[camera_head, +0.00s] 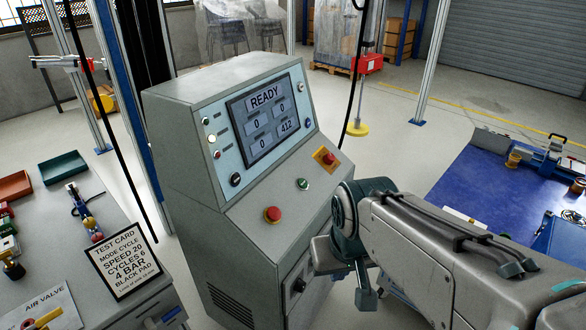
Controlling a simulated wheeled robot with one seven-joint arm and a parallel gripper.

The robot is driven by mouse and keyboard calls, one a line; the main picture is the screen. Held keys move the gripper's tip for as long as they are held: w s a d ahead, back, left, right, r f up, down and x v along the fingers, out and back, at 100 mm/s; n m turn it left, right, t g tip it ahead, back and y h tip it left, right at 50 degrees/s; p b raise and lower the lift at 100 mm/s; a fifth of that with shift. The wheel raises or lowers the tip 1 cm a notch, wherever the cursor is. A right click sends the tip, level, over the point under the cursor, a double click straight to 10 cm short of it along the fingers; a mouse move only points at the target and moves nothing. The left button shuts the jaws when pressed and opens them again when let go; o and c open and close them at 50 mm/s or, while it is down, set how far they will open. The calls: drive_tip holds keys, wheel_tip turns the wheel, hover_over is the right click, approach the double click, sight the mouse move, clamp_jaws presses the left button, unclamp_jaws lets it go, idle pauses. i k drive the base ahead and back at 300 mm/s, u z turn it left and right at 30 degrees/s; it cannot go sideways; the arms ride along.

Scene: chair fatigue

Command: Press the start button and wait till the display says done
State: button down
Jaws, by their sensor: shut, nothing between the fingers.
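The grey control console (185,190) stands in the middle with its sloped panel facing me. Its display (265,120) reads READY, with several number boxes below: three show 0 and one shows 412. On the lower ledge is a small green button (302,184), with no readable label, between a red mushroom button (272,214) and a red knob on a yellow plate (325,156). My arm reaches in from the lower right. My gripper (365,298) appears at its end, low in front of the console and apart from the green button. It is shut and empty; its fingers are partly hidden.
On the left bench, a test card (123,262) reads MODE CYCLE, SPEED 20, CYCLES 6, 4 BAR, BLACK PAD. An air valve card (45,308) lies nearby. A blue-topped table (480,185) stands at right. Metal posts flank the console, and open floor lies behind it.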

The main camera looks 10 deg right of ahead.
sight(303, 183)
drive_tip(key=k, duration=0.5)
drive_tip(key=u, duration=0.7)
drive_tip(key=i, duration=1.1)
drive_tip(key=z, duration=1.85)
